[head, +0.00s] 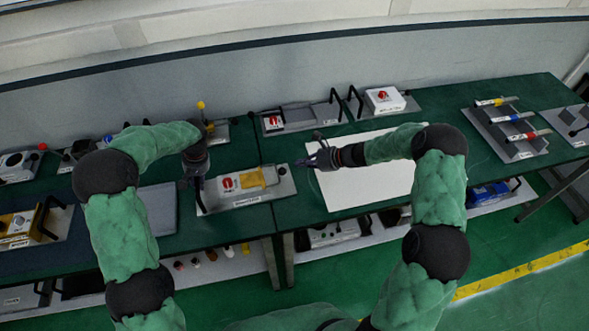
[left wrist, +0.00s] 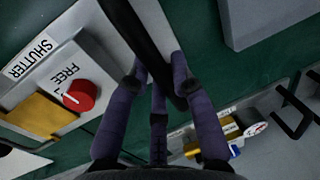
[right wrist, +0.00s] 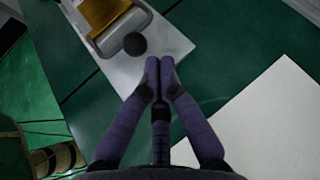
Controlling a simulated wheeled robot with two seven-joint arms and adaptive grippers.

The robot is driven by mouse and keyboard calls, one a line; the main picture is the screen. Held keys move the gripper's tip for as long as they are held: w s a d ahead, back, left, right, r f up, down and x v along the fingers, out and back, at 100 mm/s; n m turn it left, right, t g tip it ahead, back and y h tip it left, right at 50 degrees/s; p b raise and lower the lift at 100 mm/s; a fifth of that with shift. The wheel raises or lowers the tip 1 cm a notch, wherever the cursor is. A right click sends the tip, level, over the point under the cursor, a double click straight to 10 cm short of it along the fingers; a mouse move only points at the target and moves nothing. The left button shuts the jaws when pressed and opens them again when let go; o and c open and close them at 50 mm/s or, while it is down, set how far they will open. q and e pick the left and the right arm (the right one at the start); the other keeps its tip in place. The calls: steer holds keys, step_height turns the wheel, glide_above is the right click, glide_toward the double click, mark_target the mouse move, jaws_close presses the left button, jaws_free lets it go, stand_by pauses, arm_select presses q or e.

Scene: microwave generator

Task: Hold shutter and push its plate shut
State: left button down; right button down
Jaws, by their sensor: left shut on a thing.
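The shutter (head: 234,201) is a light grey base plate on the green table, with a white block labelled FREE, a red knob (left wrist: 79,96) and a yellow plate (head: 252,178). My left gripper (left wrist: 160,82) is shut on the black handle (left wrist: 133,25) at the shutter's left end. The yellow plate also shows in the right wrist view (right wrist: 104,13), with a grey bracket and a round black knob (right wrist: 135,43) at its end. My right gripper (right wrist: 159,65) has its fingers together and empty, just beyond the black knob at the shutter's right end; contact cannot be told.
A white sheet (head: 345,185) lies on the table under my right arm. Other devices with black handles (head: 300,117) stand along the back. A board with coloured handles (head: 508,130) stands at the right. A lower shelf (head: 235,265) holds small items.

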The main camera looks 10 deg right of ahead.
arm_select(q)
steer(key=shift+s+f, duration=0.1)
steer(key=shift+f, duration=0.1)
arm_select(e)
steer(key=v, duration=0.8)
arm_select(q)
steer(key=c, duration=1)
jaws_free()
steer(key=shift+c, duration=0.2)
steer(key=shift+o, duration=0.2)
steer(key=shift+w, duration=0.2)
arm_select(e)
steer(key=shift+w+f, duration=0.1)
steer(key=shift+w, duration=0.05)
arm_select(q)
steer(key=shift+r, duration=0.15)
steer(key=shift+d+r, duration=0.1)
steer(key=shift+r, duration=0.5)
step_height(320, 180, up, 10)
steer(key=d, duration=0.2)
steer(key=shift+r, duration=0.2)
